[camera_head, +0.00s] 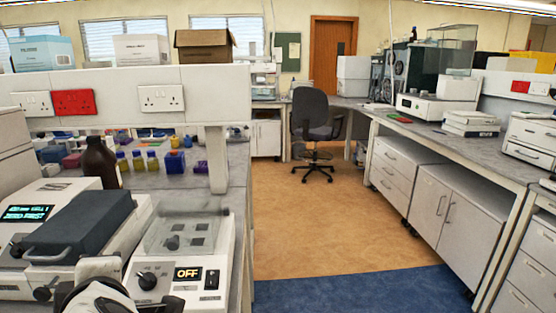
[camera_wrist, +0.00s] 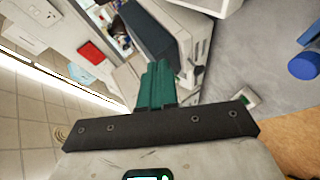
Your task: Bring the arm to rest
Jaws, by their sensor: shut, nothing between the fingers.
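My gripper (camera_wrist: 158,84) shows in the wrist view as two green fingers, shut together with nothing between them. The wrist picture is strongly tilted. The fingers point toward a white bench instrument with a dark lid (camera_wrist: 146,30); I cannot tell the distance. In the head view, a white and black part of my arm (camera_head: 97,290) shows at the bottom left, in front of the bench instruments. My gripper cannot be made out in the head view.
The left bench holds a dark-lidded instrument (camera_head: 78,222), a device reading OFF (camera_head: 186,258), a brown bottle (camera_head: 101,162) and several small bottles. An office chair (camera_head: 313,122) stands beyond the clear orange floor (camera_head: 305,220). Cabinets (camera_head: 440,215) line the right.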

